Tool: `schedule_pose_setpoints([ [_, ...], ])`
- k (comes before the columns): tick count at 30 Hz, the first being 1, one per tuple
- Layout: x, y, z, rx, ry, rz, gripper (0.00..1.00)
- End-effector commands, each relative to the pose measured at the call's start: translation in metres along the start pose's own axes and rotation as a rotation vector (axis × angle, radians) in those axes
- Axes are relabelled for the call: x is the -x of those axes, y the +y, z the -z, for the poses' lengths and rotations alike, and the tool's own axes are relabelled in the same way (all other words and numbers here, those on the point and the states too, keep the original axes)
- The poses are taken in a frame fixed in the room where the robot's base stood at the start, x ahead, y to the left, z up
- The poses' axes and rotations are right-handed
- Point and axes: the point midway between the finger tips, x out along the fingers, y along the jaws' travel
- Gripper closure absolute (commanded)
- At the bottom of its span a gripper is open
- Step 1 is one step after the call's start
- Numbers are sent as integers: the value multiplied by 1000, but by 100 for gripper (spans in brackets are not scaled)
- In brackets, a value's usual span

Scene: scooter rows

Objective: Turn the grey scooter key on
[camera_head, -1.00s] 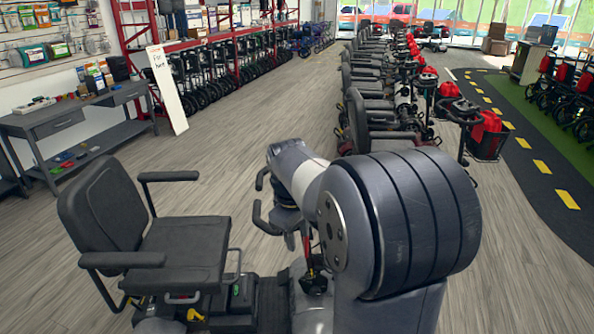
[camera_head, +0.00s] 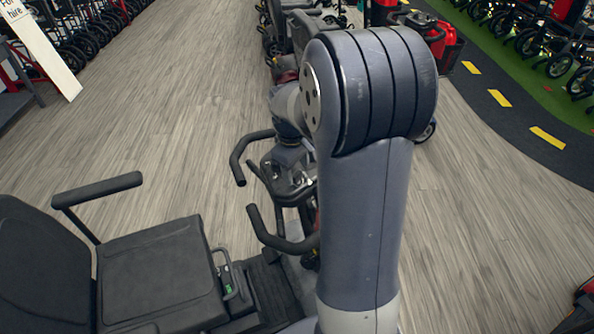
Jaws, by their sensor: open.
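A scooter with a black seat (camera_head: 160,270) stands at the lower left. Its black looped handlebar (camera_head: 250,158) and tiller console (camera_head: 290,182) are left of my upright arm. The key is hidden or too small to make out. My gripper (camera_head: 287,156) is partly in view, over the far side of the console, beyond my arm's elbow. It is open, but its fingers do not stand out from the dark console behind them. I cannot tell whether it touches the console.
A row of other scooters (camera_head: 285,40) stands beyond my arm. The wooden floor (camera_head: 170,125) to the left is clear. A white sign (camera_head: 40,50) leans at the far left. A dark path with yellow dashes (camera_head: 500,105) runs along the right.

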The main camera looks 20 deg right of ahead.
Motion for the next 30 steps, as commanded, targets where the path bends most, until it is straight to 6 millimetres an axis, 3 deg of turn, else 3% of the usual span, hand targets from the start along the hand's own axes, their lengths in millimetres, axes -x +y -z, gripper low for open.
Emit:
schedule_pose_setpoints([
  [6, -23, 0, 0, 0, -2, 1, 45],
  [16, -26, 0, 0, 0, 0, 0, 45],
  [30, -26, 0, 0, 0, 0, 0, 84],
])
